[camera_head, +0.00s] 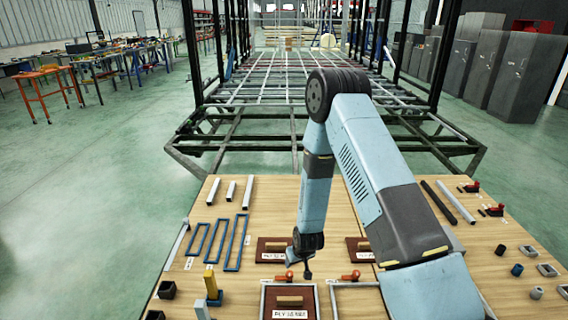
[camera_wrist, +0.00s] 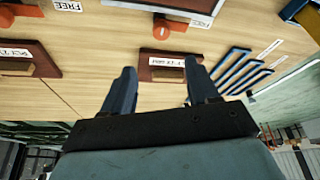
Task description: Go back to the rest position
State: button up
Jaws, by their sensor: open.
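My gripper (camera_head: 300,268) hangs over the wooden work table (camera_head: 230,190), at the lower end of my blue and grey arm. In the wrist view its two dark fingers (camera_wrist: 160,72) stand apart with nothing held between them. A brown plate with a white label (camera_wrist: 168,68) lies beyond the gap between the fingers. In the head view my gripper is beside a brown plate with a label (camera_head: 273,249). The height of the fingertips above the table is hard to tell.
Blue frames (camera_head: 237,243), a yellow upright piece (camera_head: 210,282), orange-handled parts (camera_head: 350,276) and black blocks (camera_head: 166,289) lie on the table. The dark trailer chassis (camera_head: 270,100) stands behind it. Grey cabinets (camera_head: 525,75) are at the right. Open floor (camera_head: 90,180) lies to the left.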

jog(key=s+d+r+m, duration=0.1)
jog(key=d+r, duration=0.2)
jog(key=r, duration=0.9)
jog(key=d+r, duration=0.2)
jog(key=r, duration=0.9)
jog(key=s+d+r+m, duration=0.1)
jog(key=d+r, duration=0.2)
jog(key=r, duration=0.9)
jog(key=s+d+r+t, duration=0.1)
jog(key=s+d+r, duration=0.2)
jog(key=s+r, duration=0.35)
jog(key=s+d+r, duration=0.3)
jog(key=s+r, duration=0.3)
jog(key=r, duration=0.2)
jog(key=s+d+r+m, duration=0.1)
jog(key=s+r, duration=0.2)
jog(key=s, duration=0.4)
jog(key=s+d+r+m+h, duration=0.1)
jog(key=s+d+r, duration=0.1)
jog(key=s, duration=0.5)
jog(key=shift+s+r, duration=0.2)
jog(key=shift+r, duration=0.3)
